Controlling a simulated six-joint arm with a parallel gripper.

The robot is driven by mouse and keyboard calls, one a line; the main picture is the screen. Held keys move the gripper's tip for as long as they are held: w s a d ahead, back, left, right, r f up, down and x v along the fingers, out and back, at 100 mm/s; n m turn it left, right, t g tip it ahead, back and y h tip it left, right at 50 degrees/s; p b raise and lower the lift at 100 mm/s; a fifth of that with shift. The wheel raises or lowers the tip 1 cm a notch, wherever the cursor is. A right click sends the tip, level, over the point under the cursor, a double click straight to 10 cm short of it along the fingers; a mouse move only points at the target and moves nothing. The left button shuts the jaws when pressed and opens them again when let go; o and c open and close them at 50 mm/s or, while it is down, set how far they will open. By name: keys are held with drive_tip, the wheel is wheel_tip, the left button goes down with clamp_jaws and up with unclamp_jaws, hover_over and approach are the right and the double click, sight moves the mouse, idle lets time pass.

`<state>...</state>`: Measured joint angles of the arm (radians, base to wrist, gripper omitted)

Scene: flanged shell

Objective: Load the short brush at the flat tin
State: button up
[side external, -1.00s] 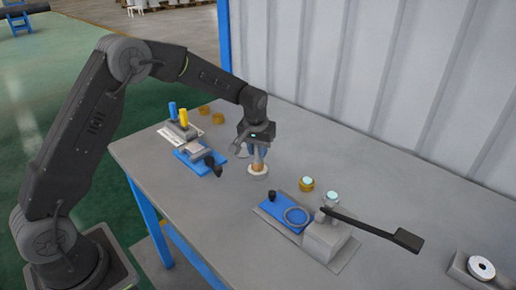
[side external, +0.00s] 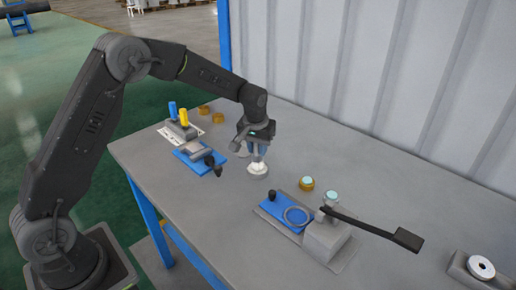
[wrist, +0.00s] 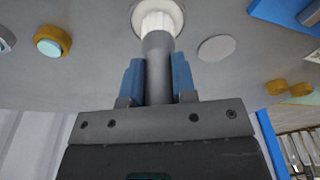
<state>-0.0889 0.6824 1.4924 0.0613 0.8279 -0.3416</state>
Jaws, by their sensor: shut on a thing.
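My gripper (side external: 258,146) is over the middle of the bench, pointing down. In the wrist view its two blue fingers (wrist: 157,78) are shut on the grey handle of the short brush (wrist: 158,55). The brush is upright, with its bristle end now white. That end is down at the flat tin (side external: 257,169), a low pale round dish on the bench. In the wrist view the tin (wrist: 196,14) surrounds the white bristles at the top edge. The exact depth of the bristles in it is hidden.
An amber ring with a teal top (side external: 306,183) stands right of the tin. Blue and yellow posts (side external: 183,117) stand back left. A pale disc (wrist: 216,48) lies beside the tin.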

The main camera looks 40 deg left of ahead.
drive_tip(key=shift+r, duration=3.25)
